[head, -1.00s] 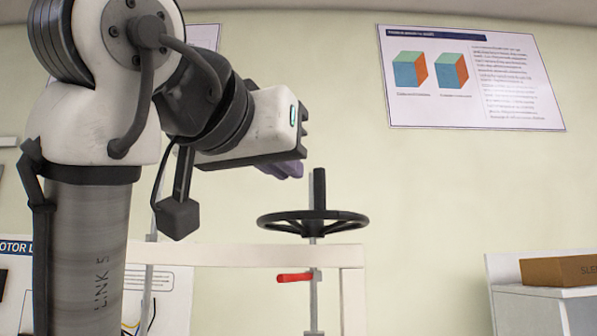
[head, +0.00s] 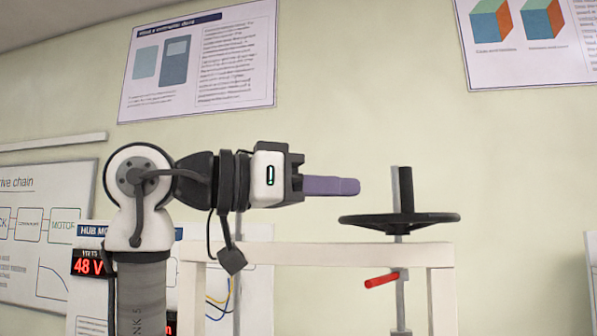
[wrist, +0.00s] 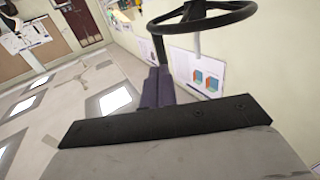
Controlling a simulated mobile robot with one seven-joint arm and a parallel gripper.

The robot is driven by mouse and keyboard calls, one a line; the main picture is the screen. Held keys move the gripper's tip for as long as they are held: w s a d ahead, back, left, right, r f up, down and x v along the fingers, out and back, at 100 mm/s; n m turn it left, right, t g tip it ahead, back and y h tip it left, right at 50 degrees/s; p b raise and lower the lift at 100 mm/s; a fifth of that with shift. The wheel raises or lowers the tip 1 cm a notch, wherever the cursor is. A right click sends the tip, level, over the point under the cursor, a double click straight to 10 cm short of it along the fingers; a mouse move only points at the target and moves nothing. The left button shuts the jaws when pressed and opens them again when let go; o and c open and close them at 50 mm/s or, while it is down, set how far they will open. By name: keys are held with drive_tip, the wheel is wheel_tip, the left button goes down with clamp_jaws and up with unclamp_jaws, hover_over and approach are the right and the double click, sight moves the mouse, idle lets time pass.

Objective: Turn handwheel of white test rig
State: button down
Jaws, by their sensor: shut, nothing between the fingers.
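The white test rig (head: 330,255) shows as a pale frame in the head view. Its black handwheel (head: 365,221) lies flat on a vertical shaft, with a dark upright handle (head: 406,190) on the rim or hub; I cannot tell which. The wheel (wrist: 215,22) also shows at the top of the wrist view. My gripper (head: 358,187), with purple fingers, is shut and empty. In the head view it points right, level with the handle and to its left, above the wheel's left rim. A gap shows between fingertips and handle.
A red lever (head: 381,280) sticks out from the shaft below the wheel. A board with a 48 V display (head: 88,263) stands behind my arm. Posters (head: 198,60) hang on the wall. The space right of the handwheel looks clear.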

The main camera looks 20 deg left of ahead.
sight(401, 190)
drive_tip(key=p+x, duration=0.1)
drive_tip(key=x, duration=0.3)
drive_tip(key=shift+w+d+r, duration=0.15)
drive_tip(key=shift+w+d, duration=0.1)
drive_tip(key=shift+d, duration=0.05)
drive_tip(key=shift+p+x, duration=0.5)
drive_tip(key=shift+x, duration=0.25)
